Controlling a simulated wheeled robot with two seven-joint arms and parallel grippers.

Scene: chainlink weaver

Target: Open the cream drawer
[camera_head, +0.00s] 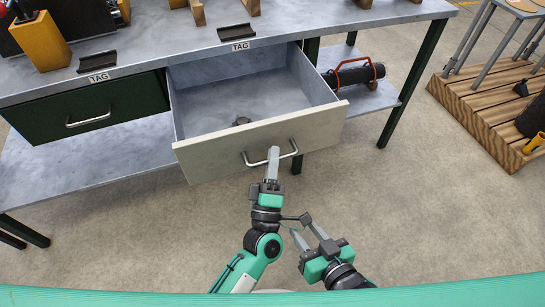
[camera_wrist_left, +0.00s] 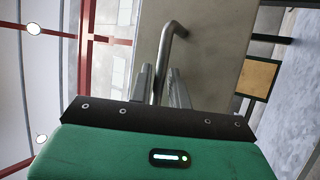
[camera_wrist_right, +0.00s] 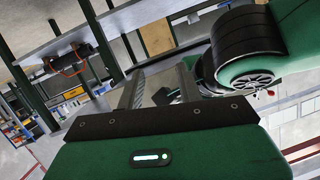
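The cream drawer (camera_head: 260,140) is pulled well out from under the grey workbench, and its inside shows from above. A small dark round item (camera_head: 241,121) lies in it near the front. My left gripper (camera_head: 273,155) is at the middle of the metal handle (camera_head: 252,164) on the cream front. In the left wrist view the handle (camera_wrist_left: 176,30) runs between the two close-set fingers (camera_wrist_left: 160,85), which are shut on it. My right gripper (camera_head: 306,232) is open and empty, lower and to the right, away from the drawer. Its spread fingers (camera_wrist_right: 160,88) show in the right wrist view.
A dark green drawer (camera_head: 90,115) is shut on the left. A black cylinder with an orange handle (camera_head: 353,76) lies on the lower shelf at right. A wooden pallet (camera_head: 480,110) is far right. Floor in front is clear.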

